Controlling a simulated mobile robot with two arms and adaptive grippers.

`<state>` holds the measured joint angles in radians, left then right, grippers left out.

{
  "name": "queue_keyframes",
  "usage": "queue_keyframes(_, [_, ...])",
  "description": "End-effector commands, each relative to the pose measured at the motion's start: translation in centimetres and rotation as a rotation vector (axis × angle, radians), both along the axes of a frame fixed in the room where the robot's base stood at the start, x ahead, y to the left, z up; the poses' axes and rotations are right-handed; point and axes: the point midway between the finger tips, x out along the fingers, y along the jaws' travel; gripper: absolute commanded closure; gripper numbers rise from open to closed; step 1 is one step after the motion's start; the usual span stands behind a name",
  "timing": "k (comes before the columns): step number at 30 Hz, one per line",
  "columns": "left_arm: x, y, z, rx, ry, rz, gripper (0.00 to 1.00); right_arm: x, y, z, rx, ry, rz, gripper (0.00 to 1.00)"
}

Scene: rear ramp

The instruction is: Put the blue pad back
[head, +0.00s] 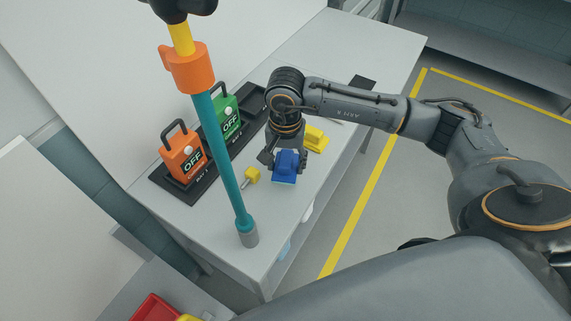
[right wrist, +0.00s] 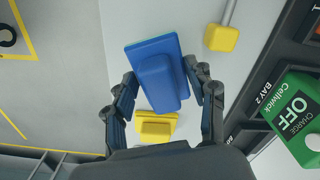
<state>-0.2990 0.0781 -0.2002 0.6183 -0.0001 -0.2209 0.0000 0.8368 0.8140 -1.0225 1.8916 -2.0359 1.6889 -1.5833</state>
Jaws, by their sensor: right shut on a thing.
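The blue pad (head: 285,168) is a block with a raised grip on a flat, lighter blue base. My right gripper (head: 283,158) is shut on it above the white worktop. In the right wrist view the blue pad (right wrist: 158,82) sits between the two fingers of the right gripper (right wrist: 161,72), one finger on each long side of its grip. I cannot tell whether its base touches the worktop. A similar yellow pad (head: 315,138) lies just beyond it; it also shows in the right wrist view (right wrist: 155,125). My left gripper is not in view.
A black tray (head: 208,158) holds an orange block (head: 184,160) and a green block (head: 228,119), both marked OFF. A teal pole (head: 226,165) with an orange collar stands in front. A small yellow-headed tool (head: 252,175) lies left of the pad. The worktop's front edge is close.

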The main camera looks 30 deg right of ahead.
Motion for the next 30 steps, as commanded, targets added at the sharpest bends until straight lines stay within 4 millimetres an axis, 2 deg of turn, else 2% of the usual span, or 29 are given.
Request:
queue_keyframes(4, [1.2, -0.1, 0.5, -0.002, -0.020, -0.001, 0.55, 0.6, -0.4, -0.9, -0.001, 0.002, -0.001, 0.74])
queue_keyframes(9, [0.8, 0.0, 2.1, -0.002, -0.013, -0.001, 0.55, 0.7, -0.4, -3.0, 0.000, 0.005, -0.001, 0.74])
queue_keyframes(12, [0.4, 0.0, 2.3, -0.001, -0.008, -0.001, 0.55, 0.7, -0.4, -3.9, 0.000, 0.001, 0.000, 0.74])
queue_keyframes(23, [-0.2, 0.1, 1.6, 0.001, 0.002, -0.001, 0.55, 0.8, -0.4, -4.5, -0.001, -0.001, 0.000, 0.74])
queue_keyframes(24, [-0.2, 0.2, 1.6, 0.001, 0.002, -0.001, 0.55, 0.8, -0.4, -4.5, -0.001, -0.001, 0.000, 0.42])
queue_keyframes(27, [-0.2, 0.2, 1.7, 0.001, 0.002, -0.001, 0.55, 0.8, -0.4, -4.4, -0.001, -0.001, 0.000, 0.22])
queue_keyframes(30, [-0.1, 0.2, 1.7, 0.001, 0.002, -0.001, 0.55, 0.8, -0.4, -4.4, -0.001, -0.001, 0.000, 0.22])
